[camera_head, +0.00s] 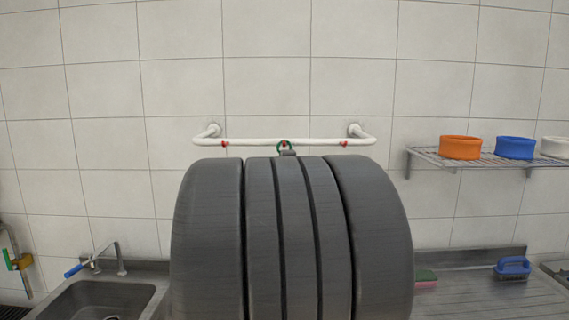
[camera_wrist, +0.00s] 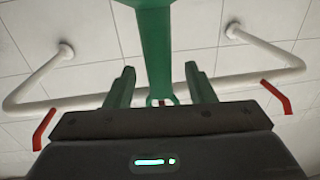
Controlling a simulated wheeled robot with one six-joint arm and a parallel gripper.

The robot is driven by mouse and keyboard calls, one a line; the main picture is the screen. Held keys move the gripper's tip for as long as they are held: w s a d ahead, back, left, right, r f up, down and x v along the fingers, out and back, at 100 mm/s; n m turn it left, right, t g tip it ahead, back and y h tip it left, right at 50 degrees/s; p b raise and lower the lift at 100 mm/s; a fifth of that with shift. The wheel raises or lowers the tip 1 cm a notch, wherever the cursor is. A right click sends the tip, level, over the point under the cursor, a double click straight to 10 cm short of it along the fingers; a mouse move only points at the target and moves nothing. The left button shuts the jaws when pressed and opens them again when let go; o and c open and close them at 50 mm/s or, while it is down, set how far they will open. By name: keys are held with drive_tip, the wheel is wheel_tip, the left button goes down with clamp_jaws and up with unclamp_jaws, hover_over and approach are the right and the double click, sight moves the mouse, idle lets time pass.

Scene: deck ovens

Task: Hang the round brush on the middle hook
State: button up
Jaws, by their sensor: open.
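A bit of red of that hook shows by the handle's lower end in the wrist view. My gripper (camera_wrist: 159,70) is open, with a finger on each side of the handle and visible gaps between. In the head view my arm hides the gripper and most of the brush.
The white rail (camera_head: 260,141) stands out from the tiled wall, with a red left hook (camera_head: 224,143) and right hook (camera_head: 343,143), both empty. A wire shelf (camera_head: 428,155) with an orange bowl (camera_head: 460,147) and blue bowl (camera_head: 514,147) is at right. A sink (camera_head: 95,298) is lower left.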

drive_tip(key=s+d+p, duration=0.1)
drive_tip(key=s, duration=1.2)
drive_tip(key=shift+s+d, duration=0.2)
drive_tip(key=shift+w, duration=0.15)
drive_tip(key=w, duration=0.4)
drive_tip(key=w+a, duration=0.1)
drive_tip(key=w, duration=0.8)
drive_tip(key=shift+w+a+b, duration=0.15)
drive_tip(key=shift+a+b, duration=0.1)
drive_tip(key=shift+b, duration=0.15)
drive_tip(key=shift+w+r, duration=0.15)
drive_tip(key=shift+r, duration=0.1)
drive_tip(key=shift+s+p, duration=0.25)
drive_tip(key=shift+p, duration=0.15)
